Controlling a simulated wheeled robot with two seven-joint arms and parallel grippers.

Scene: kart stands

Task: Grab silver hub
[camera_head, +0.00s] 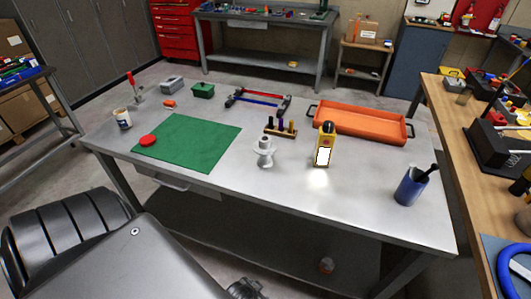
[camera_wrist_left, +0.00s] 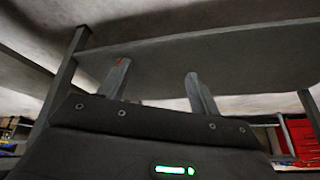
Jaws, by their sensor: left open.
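The silver hub (camera_head: 264,153), a pale flanged piece with a narrower upright neck, stands on the grey metal table (camera_head: 225,197) near its middle, just right of the green mat. Nothing touches it. In the left wrist view, the two fingers of my left gripper (camera_wrist_left: 160,85) are apart with nothing between them. They are below a broad grey slab with legs, and the hub does not show in that view. My left gripper cannot be made out clearly in the head view. My right gripper is not in view.
A green mat (camera_head: 195,145) with a red disc (camera_head: 148,140) lies left of the hub. The table's front strip is clear.

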